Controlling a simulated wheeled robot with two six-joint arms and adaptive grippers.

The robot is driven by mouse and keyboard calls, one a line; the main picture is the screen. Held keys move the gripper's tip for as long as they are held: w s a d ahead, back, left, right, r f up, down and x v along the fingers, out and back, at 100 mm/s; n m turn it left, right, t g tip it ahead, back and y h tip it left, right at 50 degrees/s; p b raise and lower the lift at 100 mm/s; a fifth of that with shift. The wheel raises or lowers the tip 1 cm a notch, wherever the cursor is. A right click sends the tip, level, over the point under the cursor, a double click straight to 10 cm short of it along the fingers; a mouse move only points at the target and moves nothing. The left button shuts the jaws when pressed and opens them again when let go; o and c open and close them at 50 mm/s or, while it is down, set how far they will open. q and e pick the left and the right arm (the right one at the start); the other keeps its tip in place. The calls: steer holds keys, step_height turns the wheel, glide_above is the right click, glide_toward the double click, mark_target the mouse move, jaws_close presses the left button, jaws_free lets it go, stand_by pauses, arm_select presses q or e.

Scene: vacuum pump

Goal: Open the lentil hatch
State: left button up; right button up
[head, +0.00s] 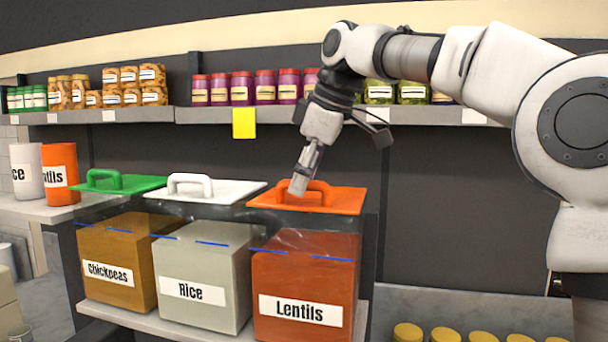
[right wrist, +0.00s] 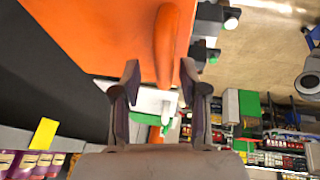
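The lentil bin (head: 303,275) is clear with orange-red contents and a "Lentils" label. Its orange hatch (head: 340,199) lies flat and closed on top, with an arched orange handle (head: 321,190). My right gripper (head: 298,187) points down at the near left end of this handle. In the right wrist view the orange hatch (right wrist: 85,30) fills the upper left. The handle (right wrist: 168,45) reaches in between the tips of my right gripper (right wrist: 160,75), whose fingers stand apart with gaps beside it. My left gripper is in neither view.
The rice bin (head: 200,275) with a white lid and the chickpea bin (head: 118,265) with a green lid stand to the left, both closed. A shelf (head: 240,115) with jars runs behind, above the bins. Yellow-lidded jars (head: 445,334) stand lower right.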

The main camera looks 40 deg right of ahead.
steer(key=shift+s+r, duration=0.2)
steer(key=shift+s, duration=0.3)
jaws_close()
steer(key=shift+w, duration=0.1)
steer(key=shift+r, duration=0.1)
